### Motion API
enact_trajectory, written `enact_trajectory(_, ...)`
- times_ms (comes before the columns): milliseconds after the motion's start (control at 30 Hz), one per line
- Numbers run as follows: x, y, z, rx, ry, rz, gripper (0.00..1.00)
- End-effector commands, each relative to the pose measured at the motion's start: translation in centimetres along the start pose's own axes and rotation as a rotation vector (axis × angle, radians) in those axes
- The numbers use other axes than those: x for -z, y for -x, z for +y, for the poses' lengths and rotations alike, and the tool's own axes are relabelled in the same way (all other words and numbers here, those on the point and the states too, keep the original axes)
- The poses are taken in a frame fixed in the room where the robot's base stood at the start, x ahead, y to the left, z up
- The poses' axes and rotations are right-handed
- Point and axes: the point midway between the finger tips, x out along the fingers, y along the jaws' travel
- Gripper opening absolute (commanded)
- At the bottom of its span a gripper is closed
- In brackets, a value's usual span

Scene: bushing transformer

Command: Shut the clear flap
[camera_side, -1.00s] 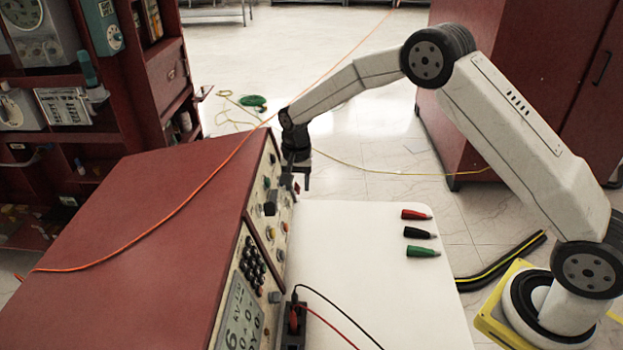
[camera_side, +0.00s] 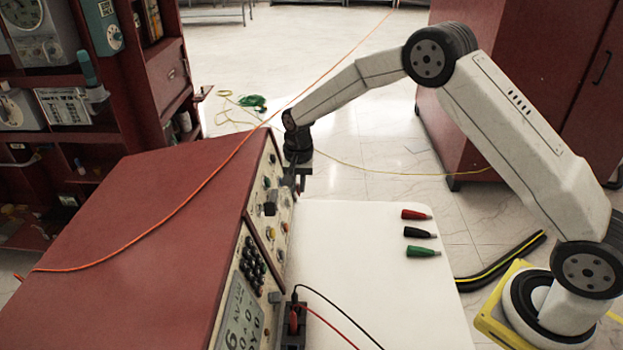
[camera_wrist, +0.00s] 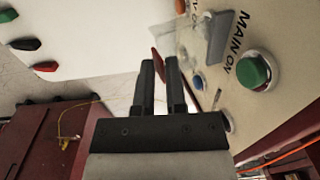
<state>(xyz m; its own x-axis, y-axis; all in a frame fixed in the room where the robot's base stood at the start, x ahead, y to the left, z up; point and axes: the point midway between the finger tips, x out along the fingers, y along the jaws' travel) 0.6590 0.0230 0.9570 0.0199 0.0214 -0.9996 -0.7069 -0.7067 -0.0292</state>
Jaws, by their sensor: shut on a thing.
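In the side view my gripper (camera_side: 302,180) is at the panel's far end.
The green MAIN ON button (camera_wrist: 254,72) is right of the flap. The red cabinet (camera_side: 140,230) has an orange cable (camera_side: 160,224) over its top. Red, black and green plugs lie on the white table (camera_side: 350,265), otherwise largely clear. Two leads plug in at the front.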

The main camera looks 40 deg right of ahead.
Motion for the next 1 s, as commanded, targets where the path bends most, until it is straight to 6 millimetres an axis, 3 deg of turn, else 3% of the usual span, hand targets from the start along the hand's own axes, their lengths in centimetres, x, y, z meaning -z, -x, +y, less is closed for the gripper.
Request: enact_trajectory(1000, 0.1, -1.7, 1.2, 0.337, -0.003, 0.004, 0.0)
